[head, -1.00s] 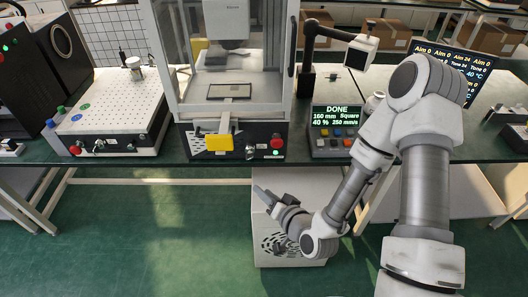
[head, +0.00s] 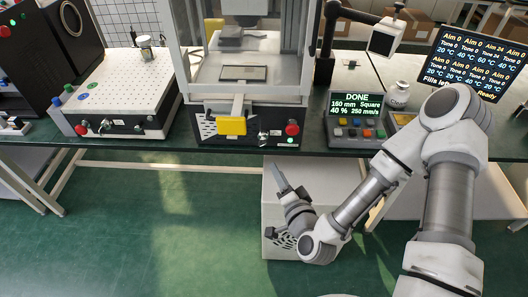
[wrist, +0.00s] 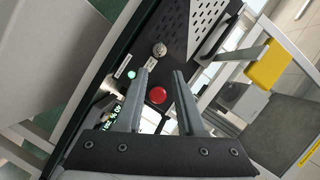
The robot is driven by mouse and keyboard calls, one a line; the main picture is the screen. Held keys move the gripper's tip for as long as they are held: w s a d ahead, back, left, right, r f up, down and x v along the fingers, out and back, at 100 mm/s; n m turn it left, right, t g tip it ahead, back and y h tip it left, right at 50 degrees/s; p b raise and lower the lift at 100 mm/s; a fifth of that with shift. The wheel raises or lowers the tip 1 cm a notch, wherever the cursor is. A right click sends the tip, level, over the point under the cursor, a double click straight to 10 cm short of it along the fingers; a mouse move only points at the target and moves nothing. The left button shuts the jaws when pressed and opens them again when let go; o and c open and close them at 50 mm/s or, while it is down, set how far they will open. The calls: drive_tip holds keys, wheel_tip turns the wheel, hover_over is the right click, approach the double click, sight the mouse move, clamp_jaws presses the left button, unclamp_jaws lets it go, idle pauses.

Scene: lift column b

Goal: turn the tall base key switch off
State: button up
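The key switch (head: 263,138) is a small silver round on the dark front panel of the tall glazed machine (head: 238,112). It sits between the yellow handle and the red button. In the wrist view the key switch (wrist: 160,49) shows just beyond the fingertips, near the gap between them. Its turned position is too small to read. My gripper (wrist: 161,73) is open and empty, its two grey fingers pointing at the panel, apart from the switch. In the head view my gripper (head: 279,172) is below the bench edge, in front of the panel.
A red button (wrist: 157,95) and a lit green lamp (wrist: 131,74) sit near the switch. The yellow handle (head: 232,126) sticks out left of it. A control box (head: 356,122) reading DONE stands right. A pale cabinet (head: 320,185) stands under the bench. Floor at left is clear.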

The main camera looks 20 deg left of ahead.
sight(263, 142)
drive_tip(key=b+x, duration=0.4)
drive_tip(key=b, duration=0.7)
drive_tip(key=shift+w+f, duration=0.1)
drive_tip(key=shift+w, duration=0.25)
drive_tip(key=shift+w+b, duration=0.1)
drive_tip(key=shift+b, duration=0.5)
drive_tip(key=b, duration=0.2)
drive_tip(key=shift+a+f+b, duration=0.2)
drive_tip(key=shift+a+b, duration=0.05)
drive_tip(key=shift+b, duration=0.15)
drive_tip(key=b+x, duration=0.1)
drive_tip(key=x, duration=0.7)
drive_tip(key=shift+w+a+r+b, duration=0.15)
drive_tip(key=shift+w+a+b, duration=0.15)
drive_tip(key=shift+b, duration=0.1)
clamp_jaws()
